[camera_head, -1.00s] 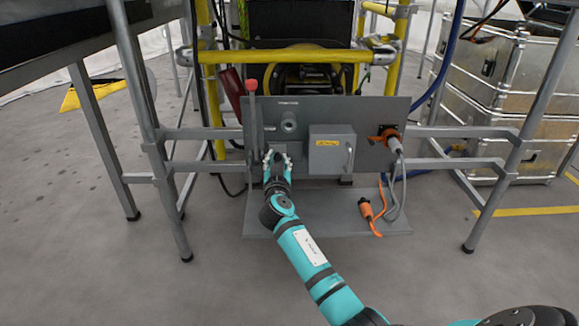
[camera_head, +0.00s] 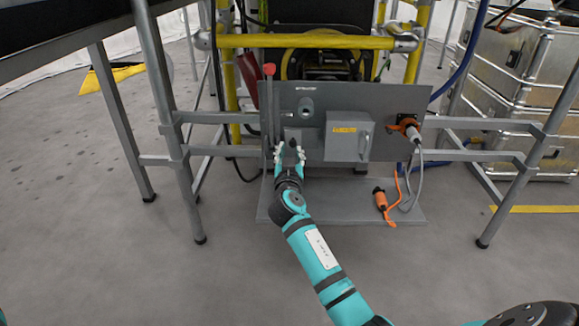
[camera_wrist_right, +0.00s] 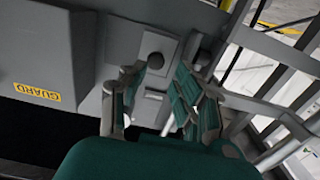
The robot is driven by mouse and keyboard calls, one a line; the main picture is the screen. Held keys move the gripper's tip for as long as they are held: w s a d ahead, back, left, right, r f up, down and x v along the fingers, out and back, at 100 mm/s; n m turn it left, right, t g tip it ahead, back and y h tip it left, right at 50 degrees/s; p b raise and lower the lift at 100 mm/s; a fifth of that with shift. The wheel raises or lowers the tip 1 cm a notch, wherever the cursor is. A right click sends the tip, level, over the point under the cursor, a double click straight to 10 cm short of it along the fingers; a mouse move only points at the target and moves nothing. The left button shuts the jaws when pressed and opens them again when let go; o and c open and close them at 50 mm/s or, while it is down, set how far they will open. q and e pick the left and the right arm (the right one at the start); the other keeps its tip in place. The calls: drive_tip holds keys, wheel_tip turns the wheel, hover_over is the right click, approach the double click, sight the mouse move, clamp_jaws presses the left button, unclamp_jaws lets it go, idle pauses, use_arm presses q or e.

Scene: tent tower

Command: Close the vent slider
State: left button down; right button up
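The vent slider, a small grey plate with a black round knob (camera_wrist_right: 155,60), is on the grey panel (camera_head: 380,100). In the head view the knob (camera_head: 293,142) shows small, just beyond my fingertips. My right gripper (camera_head: 289,153) is open in front of the panel's lower left part. In the right wrist view the gripper (camera_wrist_right: 157,82) has its fingers spread on either side of the knob, with a gap visible; I cannot tell whether either finger touches it. My left gripper is not in view.
A lever with a red knob (camera_head: 269,70) stands close to the left of my right gripper. A grey guard box (camera_head: 347,138) is to its right. An orange plug (camera_head: 382,198) lies on the grey base plate (camera_head: 340,205). Metal frame legs stand on both sides.

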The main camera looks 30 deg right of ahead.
drive_tip(key=v, duration=0.8)
drive_tip(key=shift+s, duration=0.25)
drive_tip(key=shift+a, duration=0.15)
